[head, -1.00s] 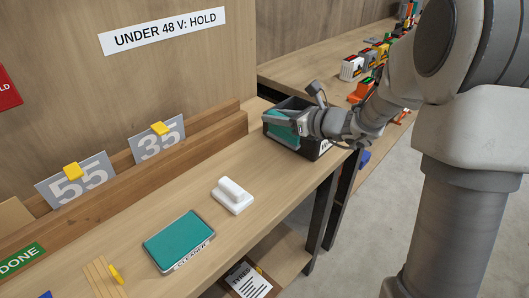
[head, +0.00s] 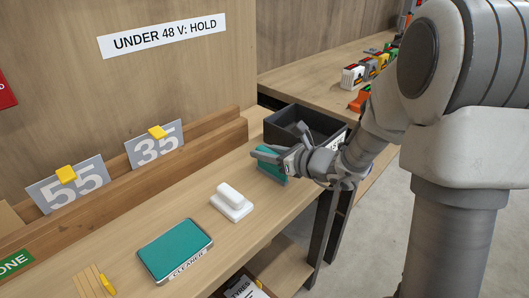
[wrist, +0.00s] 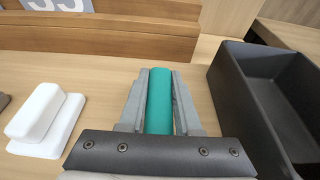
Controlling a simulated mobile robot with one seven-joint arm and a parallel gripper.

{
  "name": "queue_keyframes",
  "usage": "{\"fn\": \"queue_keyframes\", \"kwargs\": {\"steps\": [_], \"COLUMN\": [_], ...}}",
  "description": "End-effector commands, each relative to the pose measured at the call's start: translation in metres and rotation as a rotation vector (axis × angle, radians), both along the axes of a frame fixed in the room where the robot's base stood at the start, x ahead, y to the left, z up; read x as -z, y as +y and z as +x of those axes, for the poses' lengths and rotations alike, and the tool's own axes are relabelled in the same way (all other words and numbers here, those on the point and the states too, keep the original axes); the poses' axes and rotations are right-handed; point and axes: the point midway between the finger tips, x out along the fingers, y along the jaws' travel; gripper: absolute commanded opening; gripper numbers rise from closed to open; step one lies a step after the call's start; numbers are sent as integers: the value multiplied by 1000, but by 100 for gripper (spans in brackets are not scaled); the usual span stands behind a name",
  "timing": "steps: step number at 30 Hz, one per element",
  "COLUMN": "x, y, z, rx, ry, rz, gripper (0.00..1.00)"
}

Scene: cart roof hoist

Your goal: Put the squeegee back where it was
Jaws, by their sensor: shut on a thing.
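My gripper (head: 268,162) is shut on a teal item (head: 270,166), over the bench just left of the black bin (head: 281,113). In the wrist view the teal item (wrist: 159,100) shows as a long upright strip between the two grey fingers. Its lower part is hidden, so I cannot tell whether it is the squeegee or whether it touches the bench. A white block with a raised grip (head: 231,202) sits on the bench left of my gripper. The white block (wrist: 45,120) is also at the left of the wrist view.
A teal pad (head: 175,248) with a CLEANER label lies nearer on the bench. A wooden rail (head: 190,160) holds number cards 55 (head: 68,187) and 35 (head: 155,146). The black bin looks empty where its inside shows. Bare bench lies between white block and gripper.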

Motion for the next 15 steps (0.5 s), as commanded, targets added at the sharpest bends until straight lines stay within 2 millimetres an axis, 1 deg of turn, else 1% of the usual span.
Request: {"fn": "queue_keyframes", "kwargs": {"steps": [1, 5, 6, 15], "x": [1, 1, 1, -1], "y": [0, 0, 0, 0], "z": [0, 0, 0, 0], "rx": [0, 0, 0, 0], "ry": [0, 0, 0, 0], "rz": [0, 0, 0, 0], "gripper": [36, 59, 62, 62]}}
